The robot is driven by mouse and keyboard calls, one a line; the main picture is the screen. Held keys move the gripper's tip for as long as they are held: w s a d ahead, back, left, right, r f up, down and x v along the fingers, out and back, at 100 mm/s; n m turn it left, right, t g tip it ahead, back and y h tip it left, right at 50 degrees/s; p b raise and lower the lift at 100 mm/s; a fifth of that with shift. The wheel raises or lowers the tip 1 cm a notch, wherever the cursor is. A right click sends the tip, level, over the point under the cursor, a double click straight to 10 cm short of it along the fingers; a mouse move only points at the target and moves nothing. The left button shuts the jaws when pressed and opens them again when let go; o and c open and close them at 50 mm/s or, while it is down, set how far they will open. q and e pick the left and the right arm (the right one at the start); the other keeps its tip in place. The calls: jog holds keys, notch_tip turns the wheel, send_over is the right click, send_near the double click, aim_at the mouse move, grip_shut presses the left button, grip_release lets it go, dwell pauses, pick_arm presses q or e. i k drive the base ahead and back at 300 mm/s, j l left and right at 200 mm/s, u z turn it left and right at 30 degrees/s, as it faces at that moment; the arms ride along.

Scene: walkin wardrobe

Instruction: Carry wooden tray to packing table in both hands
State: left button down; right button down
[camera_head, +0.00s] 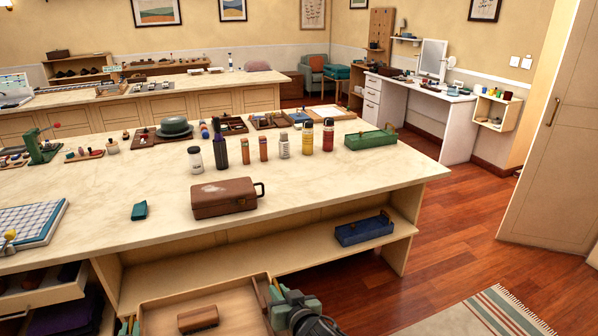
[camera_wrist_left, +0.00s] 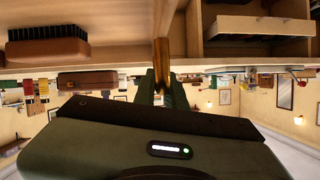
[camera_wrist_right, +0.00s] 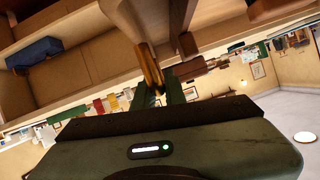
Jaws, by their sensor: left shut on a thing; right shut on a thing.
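The wooden tray (camera_head: 235,291) is at the bottom of the head view, in front of the long pale-topped table (camera_head: 300,200). A brown brush (camera_head: 198,319) lies in it; the brush also shows in the left wrist view (camera_wrist_left: 47,50). My right gripper (camera_head: 276,294) is shut on the tray's right side, at a brass-coloured handle (camera_wrist_right: 150,66). My left gripper (camera_head: 129,325), mostly cut off by the frame's bottom edge, is shut on the left side, where a brass-coloured handle (camera_wrist_left: 162,62) shows in its wrist view. I cannot tell which table is the packing table.
A brown case (camera_head: 224,198) and small teal object (camera_head: 139,211) are near the table's front, with bare top between them. Several bottles (camera_head: 283,147) and a green tray (camera_head: 371,139) stand behind. A blue tray (camera_head: 364,231) is on the lower shelf.

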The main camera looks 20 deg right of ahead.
aim_at(353, 173)
jog(key=i+l, duration=0.1)
jog(key=l, duration=0.35)
jog(key=i+l, duration=0.1)
jog(key=l, duration=0.35)
jog(key=i+l, duration=0.1)
jog(key=l, duration=0.3)
jog(key=i+l, duration=0.15)
jog(key=l, duration=0.3)
jog(key=i+l, duration=0.1)
jog(key=l, duration=0.35)
jog(key=i+l, duration=0.1)
jog(key=l, duration=0.35)
jog(key=i+l, duration=0.1)
jog(key=l, duration=0.35)
jog(key=i+l, duration=0.1)
jog(key=l, duration=0.3)
